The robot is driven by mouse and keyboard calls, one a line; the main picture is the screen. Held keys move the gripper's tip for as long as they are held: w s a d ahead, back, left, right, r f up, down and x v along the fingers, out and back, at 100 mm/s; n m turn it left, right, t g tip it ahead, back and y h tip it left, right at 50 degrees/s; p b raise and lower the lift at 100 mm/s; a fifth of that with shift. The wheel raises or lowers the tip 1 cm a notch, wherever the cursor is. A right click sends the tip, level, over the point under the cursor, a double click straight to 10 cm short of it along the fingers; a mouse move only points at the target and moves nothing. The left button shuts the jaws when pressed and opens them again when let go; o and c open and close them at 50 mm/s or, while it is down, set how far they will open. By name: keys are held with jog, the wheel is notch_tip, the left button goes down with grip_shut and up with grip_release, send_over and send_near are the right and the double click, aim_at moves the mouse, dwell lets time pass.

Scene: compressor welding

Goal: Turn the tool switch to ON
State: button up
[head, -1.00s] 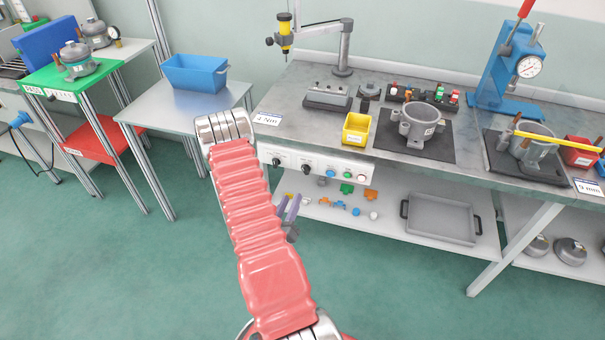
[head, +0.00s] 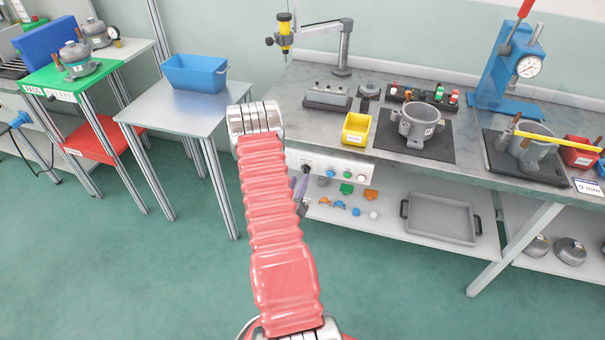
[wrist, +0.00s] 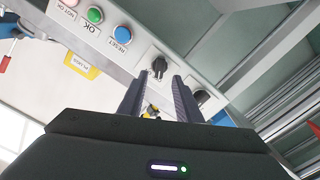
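A white control panel (head: 335,170) runs along the front edge of the workbench. In the wrist view it carries a black rotary knob (wrist: 159,66) just ahead of my fingertips, and a second dark knob (wrist: 200,97) beside the right finger. I cannot read a label that tells which is the tool switch. My gripper (wrist: 157,84) is open, its two dark fingers apart with nothing between them, pointing at the panel. In the head view the gripper (head: 301,190) is mostly hidden behind my red arm, which also covers the panel's left part.
Blue RESET (wrist: 122,35), green OK (wrist: 95,15) and red buttons sit along the same panel. A yellow bin (head: 356,129) stands on the bench above it. The lower shelf holds small coloured parts and a grey tray (head: 440,218).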

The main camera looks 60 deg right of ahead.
aim_at(303, 171)
jog(key=shift+w+d, duration=0.2)
jog(key=shift+d, duration=1)
jog(key=shift+w+d, duration=0.15)
jog(key=shift+d, duration=1)
jog(key=shift+c, duration=0.4)
grip_shut()
jog(key=shift+d, duration=0.15)
